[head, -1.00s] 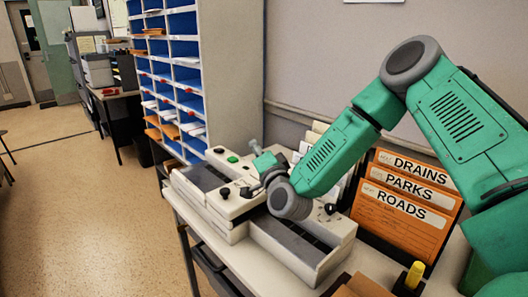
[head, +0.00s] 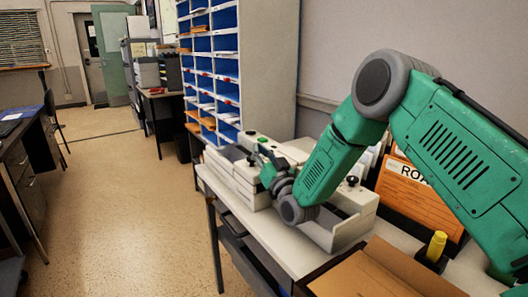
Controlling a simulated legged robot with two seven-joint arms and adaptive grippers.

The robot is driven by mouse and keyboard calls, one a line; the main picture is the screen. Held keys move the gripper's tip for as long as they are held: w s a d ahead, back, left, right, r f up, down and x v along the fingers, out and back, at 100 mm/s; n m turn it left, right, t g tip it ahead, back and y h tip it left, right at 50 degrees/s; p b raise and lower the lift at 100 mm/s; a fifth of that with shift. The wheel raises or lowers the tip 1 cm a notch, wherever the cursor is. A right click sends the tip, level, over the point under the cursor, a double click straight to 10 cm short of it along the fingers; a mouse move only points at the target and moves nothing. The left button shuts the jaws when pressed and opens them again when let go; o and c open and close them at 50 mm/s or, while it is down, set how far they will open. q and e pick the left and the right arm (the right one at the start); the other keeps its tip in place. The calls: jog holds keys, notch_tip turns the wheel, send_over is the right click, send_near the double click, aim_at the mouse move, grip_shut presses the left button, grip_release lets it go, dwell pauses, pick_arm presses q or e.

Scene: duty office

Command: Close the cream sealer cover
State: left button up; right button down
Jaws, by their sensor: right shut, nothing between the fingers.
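The cream sealer (head: 252,191) is a long, low machine on the table by the wall, with dark knobs on top. My right arm crosses in front of its middle and hides much of its top. My right gripper (head: 263,156) is shut and empty, over the far left part of the sealer. I cannot tell whether it touches the machine. I cannot clearly make out the sealer's cover or how far open it is. My left gripper is out of view.
The table (head: 276,232) has a cardboard box (head: 385,272) at its near end. An orange folder (head: 408,187) and a yellow-capped item (head: 437,245) stand to the right. A pigeonhole rack (head: 270,75) rises behind the sealer. The floor (head: 140,215) on the left is clear.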

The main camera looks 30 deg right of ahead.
aim_at(255, 169)
jog(key=shift+a+f+n+y, duration=0.15)
jog(key=shift+f+n+y, duration=0.25)
jog(key=shift+f+n, duration=0.2)
jog(key=shift+a+f+b, duration=0.15)
jog(key=shift+a+b, duration=0.05)
jog(key=shift+b, duration=0.15)
jog(key=shift+a+f, duration=0.3)
jog(key=shift+a, duration=0.3)
jog(key=shift+f, duration=0.15)
jog(key=shift+s+d+f, duration=0.1)
jog(key=shift+d+f, duration=0.05)
jog(key=shift+f, duration=0.05)
jog(key=shift+r, duration=0.1)
